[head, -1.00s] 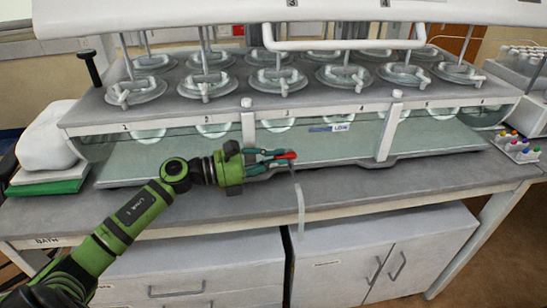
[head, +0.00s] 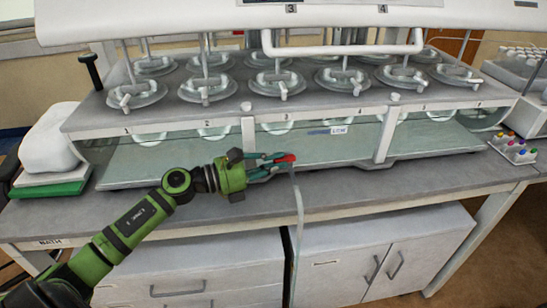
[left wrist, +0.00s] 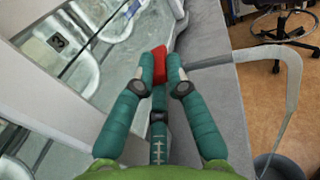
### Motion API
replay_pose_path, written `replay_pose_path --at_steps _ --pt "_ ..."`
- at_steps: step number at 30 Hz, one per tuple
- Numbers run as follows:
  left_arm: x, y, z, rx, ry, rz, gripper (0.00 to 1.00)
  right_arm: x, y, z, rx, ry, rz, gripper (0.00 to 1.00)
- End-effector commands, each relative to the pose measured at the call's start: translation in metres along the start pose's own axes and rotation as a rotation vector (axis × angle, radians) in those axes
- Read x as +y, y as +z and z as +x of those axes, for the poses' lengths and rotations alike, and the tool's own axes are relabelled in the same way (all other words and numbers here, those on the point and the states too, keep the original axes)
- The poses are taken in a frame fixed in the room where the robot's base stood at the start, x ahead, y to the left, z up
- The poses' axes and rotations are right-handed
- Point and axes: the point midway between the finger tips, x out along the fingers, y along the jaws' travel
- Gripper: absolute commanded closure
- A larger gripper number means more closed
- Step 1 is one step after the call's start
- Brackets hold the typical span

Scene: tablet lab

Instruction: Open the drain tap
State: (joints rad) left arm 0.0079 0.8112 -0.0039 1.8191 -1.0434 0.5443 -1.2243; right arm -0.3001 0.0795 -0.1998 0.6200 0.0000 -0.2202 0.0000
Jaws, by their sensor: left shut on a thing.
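The drain tap's red handle (head: 286,159) is at the front lower edge of the glass-fronted water bath (head: 190,160). My left gripper (head: 277,162) reaches it from the left, with its teal fingers closed around it. In the left wrist view, the red handle (left wrist: 160,64) sits between the two fingertips of my left gripper (left wrist: 162,76). A pale hose (head: 299,205) runs from the tap over the bench edge and hangs down in front of the cabinets. The tap body is mostly hidden by the fingers. My right gripper is not in view.
A dark bucket (left wrist: 285,167) stands on the floor under the hose in the left wrist view. White cabinets (head: 385,250) are below the bench (head: 420,180). A rack of coloured caps (head: 514,150) is at the right.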

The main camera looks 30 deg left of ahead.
Motion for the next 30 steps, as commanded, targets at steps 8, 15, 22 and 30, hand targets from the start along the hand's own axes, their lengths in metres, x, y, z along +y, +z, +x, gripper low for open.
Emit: replay_pose_path --at_steps 8,15,22,30 --pt "-0.008 0.015 0.001 -0.004 0.212 -0.003 1.00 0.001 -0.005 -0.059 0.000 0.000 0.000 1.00" --pt "-0.016 0.014 0.004 -0.006 0.412 -0.003 1.00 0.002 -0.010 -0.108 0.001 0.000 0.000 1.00" --pt "-0.021 0.010 0.007 -0.008 0.570 -0.002 1.00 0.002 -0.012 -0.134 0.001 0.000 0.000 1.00" --pt "-0.023 0.007 0.009 -0.009 0.672 0.003 1.00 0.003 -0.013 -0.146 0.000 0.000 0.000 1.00"
